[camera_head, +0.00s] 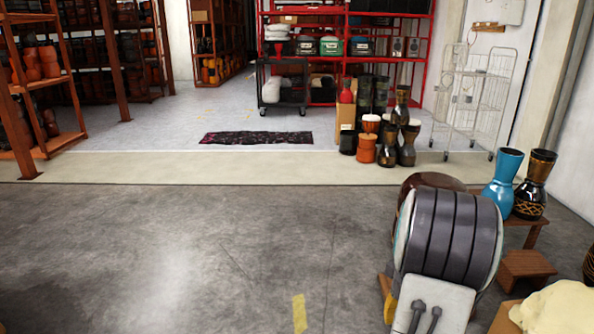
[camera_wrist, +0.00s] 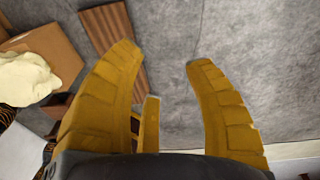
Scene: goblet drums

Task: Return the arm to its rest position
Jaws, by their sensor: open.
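My gripper (camera_wrist: 163,58) shows in the wrist view with its two yellow fingers spread apart. Nothing is between the fingertips, and bare grey floor shows behind them. In the camera_head view, part of my own arm, a grey and black rounded link, fills the lower right. My gripper cannot be made out clearly there. A blue goblet drum (camera_head: 503,180) and a dark patterned goblet drum (camera_head: 535,185) stand upright to the right of my arm, apart from it.
A low wooden step (camera_head: 526,268) and a cream cloth (camera_head: 558,306) are at the lower right. In the wrist view, a cardboard box (camera_wrist: 50,52) lies left of the fingers. Several drums (camera_head: 388,130) and a wire trolley (camera_head: 475,100) stand farther back. The floor (camera_head: 180,255) at left is clear.

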